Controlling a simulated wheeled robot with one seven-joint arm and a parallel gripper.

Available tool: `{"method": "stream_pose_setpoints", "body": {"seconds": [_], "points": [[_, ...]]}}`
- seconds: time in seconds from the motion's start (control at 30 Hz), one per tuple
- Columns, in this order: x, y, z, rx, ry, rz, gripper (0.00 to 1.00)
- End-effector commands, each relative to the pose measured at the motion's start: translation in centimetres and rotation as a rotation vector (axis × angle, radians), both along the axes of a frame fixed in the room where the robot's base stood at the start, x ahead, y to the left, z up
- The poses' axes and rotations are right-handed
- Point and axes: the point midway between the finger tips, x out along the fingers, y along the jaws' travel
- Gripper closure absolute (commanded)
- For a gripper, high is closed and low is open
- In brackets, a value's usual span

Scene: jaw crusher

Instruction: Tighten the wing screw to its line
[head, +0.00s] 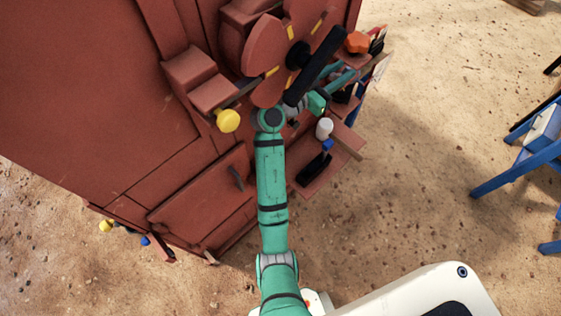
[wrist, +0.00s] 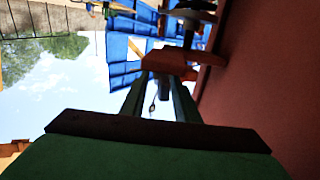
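I cannot surely pick out the wing screw or its line. An orange knob (head: 357,42) sits on a red-brown ledge at the machine's right side in the head view. My gripper (head: 341,78) points up and right towards that ledge, partly hidden by the black bar and my wrist. In the wrist view my gripper's fingers (wrist: 160,80) are apart. A red-brown block (wrist: 168,60) lies just past their tips, with a small dark part (wrist: 164,88) between them. Contact cannot be told. Above the block is a dark stem (wrist: 188,38) under a brownish disc (wrist: 195,15).
A red flywheel (head: 266,48) and a black bar (head: 315,66) stand close to my wrist. A yellow knob (head: 228,120) is left of my arm. A lower shelf (head: 345,138) carries a white cylinder (head: 324,128). Blue furniture (head: 515,165) stands far right; sandy ground between is clear.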

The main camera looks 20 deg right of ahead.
Motion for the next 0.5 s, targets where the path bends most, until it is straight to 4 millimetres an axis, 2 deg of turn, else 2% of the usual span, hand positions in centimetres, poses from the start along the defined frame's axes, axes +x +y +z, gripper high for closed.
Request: {"method": "stream_pose_setpoints", "body": {"seconds": [0.5], "points": [[-0.13, -0.07, 0.01, -0.001, -0.001, 0.326, 0.72]]}}
